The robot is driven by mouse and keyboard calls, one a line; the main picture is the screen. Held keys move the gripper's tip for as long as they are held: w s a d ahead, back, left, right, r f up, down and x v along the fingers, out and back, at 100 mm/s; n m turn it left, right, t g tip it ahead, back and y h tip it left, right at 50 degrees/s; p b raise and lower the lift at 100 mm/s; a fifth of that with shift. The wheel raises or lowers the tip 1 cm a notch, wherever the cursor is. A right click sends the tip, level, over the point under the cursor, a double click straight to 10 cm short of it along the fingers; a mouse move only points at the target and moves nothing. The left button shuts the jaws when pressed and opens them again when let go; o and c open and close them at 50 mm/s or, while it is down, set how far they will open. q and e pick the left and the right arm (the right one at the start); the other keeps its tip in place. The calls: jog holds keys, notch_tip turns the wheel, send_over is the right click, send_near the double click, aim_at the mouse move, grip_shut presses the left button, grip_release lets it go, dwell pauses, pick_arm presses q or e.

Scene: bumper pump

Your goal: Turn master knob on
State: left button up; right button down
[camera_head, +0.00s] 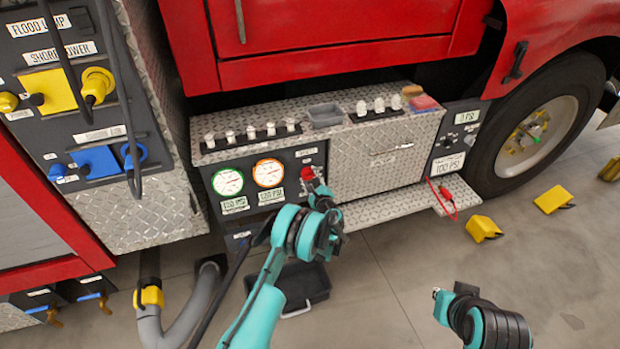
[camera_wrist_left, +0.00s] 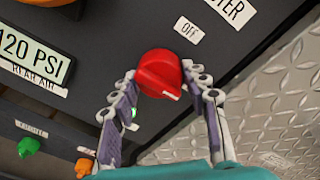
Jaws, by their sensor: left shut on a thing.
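The red master knob (camera_wrist_left: 158,72) sits on a dark panel, between the two fingers of my left gripper (camera_wrist_left: 160,88) in the left wrist view. The fingers are closed on its sides. Its white mark points to the lower right, away from the OFF label (camera_wrist_left: 187,30). In the head view the red knob (camera_head: 308,174) shows just above my left gripper (camera_head: 316,190), which partly covers the panel. My right gripper (camera_head: 440,293) is at the lower right, away from the truck; its fingers are not clear.
Two round gauges (camera_head: 228,181) are left of the knob. A diamond-plate box (camera_head: 378,160) is right of it, with a step (camera_head: 405,203) below. A black bin (camera_head: 300,285) and yellow chocks (camera_head: 483,229) are on the floor. A grey hose (camera_head: 190,305) is at lower left.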

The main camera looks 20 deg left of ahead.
dwell(0.3)
pick_arm(q)
jog(key=o, duration=1.2)
jog(key=shift+d, duration=0.1)
jog(key=shift+c, duration=0.2)
jog(key=v, duration=1.2)
